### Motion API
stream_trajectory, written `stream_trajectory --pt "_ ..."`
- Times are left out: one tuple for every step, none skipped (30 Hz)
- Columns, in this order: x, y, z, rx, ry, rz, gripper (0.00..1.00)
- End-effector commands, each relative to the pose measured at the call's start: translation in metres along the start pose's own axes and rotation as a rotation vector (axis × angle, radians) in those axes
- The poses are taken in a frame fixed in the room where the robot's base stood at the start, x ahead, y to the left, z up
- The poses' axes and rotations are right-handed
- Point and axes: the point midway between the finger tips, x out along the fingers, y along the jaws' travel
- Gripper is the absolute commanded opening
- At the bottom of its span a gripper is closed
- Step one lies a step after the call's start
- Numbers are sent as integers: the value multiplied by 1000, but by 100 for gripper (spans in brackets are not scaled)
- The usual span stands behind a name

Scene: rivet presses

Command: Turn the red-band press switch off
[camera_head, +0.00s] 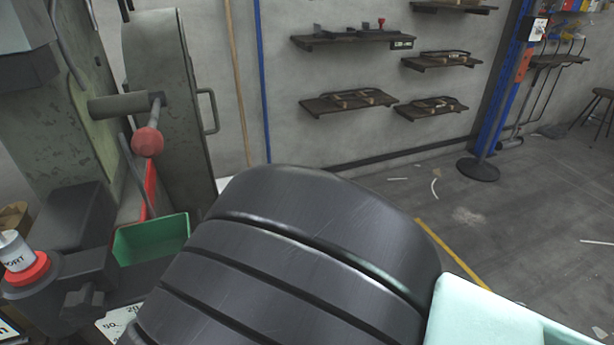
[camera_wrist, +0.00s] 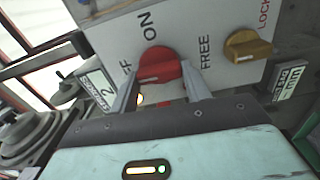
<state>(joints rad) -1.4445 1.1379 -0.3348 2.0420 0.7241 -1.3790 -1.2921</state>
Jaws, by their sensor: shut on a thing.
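In the wrist view a red rotary switch knob (camera_wrist: 158,65) sits on a pale panel (camera_wrist: 110,35) marked ON, FREE and a partly hidden word ending in FF. My gripper (camera_wrist: 160,80) has one finger on each side of the knob and is shut on it. A pale mark on the knob lies on its lower left part, on the side of the FF lettering. A little red shows between the fingers below the knob; I cannot tell if it is the press's red band. In the head view my arm hides the gripper and the switch.
A yellow knob (camera_wrist: 248,46) beside FREE and LOCK lettering is close to the right finger. In the head view a press with a red ball handle (camera_head: 148,142) and a green bin (camera_head: 152,239) stand at left. Wall shelves (camera_head: 347,101) are behind; floor at right is mostly clear.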

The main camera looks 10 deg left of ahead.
Motion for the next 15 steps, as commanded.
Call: stream_trajectory --pt "-1 -1 0 -17 -1 -4 24" --pt "-1 -1 0 -24 -1 -4 24" --pt "-1 -1 0 -33 -1 -4 24" --pt "-1 -1 0 -39 -1 -4 24" --pt "-1 -1 0 -45 -1 -4 24" --pt "-1 -1 0 -50 -1 -4 24" --pt "-1 -1 0 -54 -1 -4 24" --pt "-1 -2 0 -56 -1 -4 24" --pt "-1 -2 0 -58 -1 -4 24" --pt "-1 -2 0 -60 -1 -4 24" --pt "-1 -2 1 -61 -1 -4 24" --pt "-1 -2 1 -61 -1 -4 24" --pt "-1 -2 1 -61 -1 -4 24" --pt "-1 -2 1 -61 -1 -4 24" --pt "-1 -2 1 -61 -1 -4 24"
